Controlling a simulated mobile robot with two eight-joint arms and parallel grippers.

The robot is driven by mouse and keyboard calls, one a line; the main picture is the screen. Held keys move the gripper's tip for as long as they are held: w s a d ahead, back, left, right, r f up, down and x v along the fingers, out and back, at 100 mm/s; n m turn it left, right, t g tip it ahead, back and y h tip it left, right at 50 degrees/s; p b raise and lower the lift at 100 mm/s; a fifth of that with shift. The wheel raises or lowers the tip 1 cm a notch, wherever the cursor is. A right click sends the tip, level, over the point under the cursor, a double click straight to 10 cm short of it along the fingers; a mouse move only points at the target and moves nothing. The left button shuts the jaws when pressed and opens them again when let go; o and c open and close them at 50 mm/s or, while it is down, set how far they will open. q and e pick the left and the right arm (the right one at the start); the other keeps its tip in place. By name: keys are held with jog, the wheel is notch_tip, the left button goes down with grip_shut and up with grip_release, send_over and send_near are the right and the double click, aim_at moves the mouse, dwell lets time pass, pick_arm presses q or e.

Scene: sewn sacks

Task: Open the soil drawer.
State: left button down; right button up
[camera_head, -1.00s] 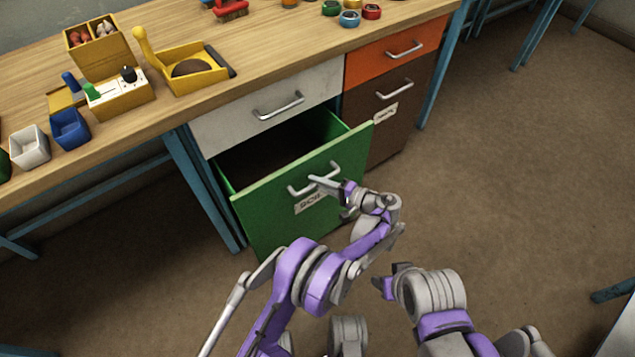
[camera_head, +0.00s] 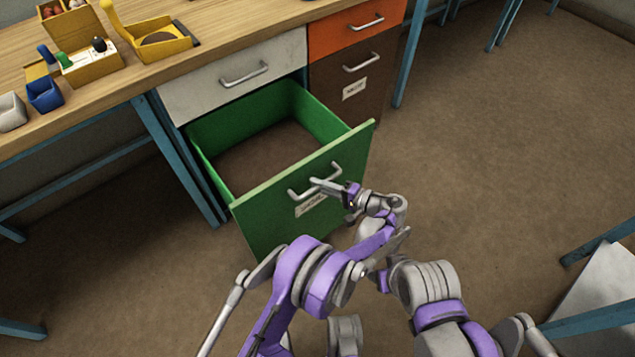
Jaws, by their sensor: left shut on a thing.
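The green soil drawer (camera_head: 278,218) stands well out from the bench, below a white drawer. Its front carries a pale label (camera_head: 311,203) and a metal bar handle (camera_head: 301,194). A brown layer, apparently soil, covers the drawer's floor. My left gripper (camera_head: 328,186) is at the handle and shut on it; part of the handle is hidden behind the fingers. My right arm (camera_head: 432,290) is at the bottom, right of the left arm. The right gripper (camera_head: 383,280) is partly hidden, and its fingers do not show clearly.
The white drawer (camera_head: 204,92), orange drawer (camera_head: 337,31) and brown drawer (camera_head: 335,83) are shut. The wooden benchtop (camera_head: 190,63) holds a yellow scoop-like tray (camera_head: 160,40) and small boxes. Blue bench legs (camera_head: 180,160) stand left of the green drawer.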

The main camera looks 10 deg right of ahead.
pick_arm(q)
jog(key=shift+s+d, duration=0.2)
jog(key=shift+s, duration=0.15)
pick_arm(e)
jog(key=shift+s+d, duration=0.1)
jog(key=shift+s, duration=0.1)
pick_arm(q)
jog(key=c, duration=0.8)
grip_release()
pick_arm(e)
jog(key=shift+d, duration=0.1)
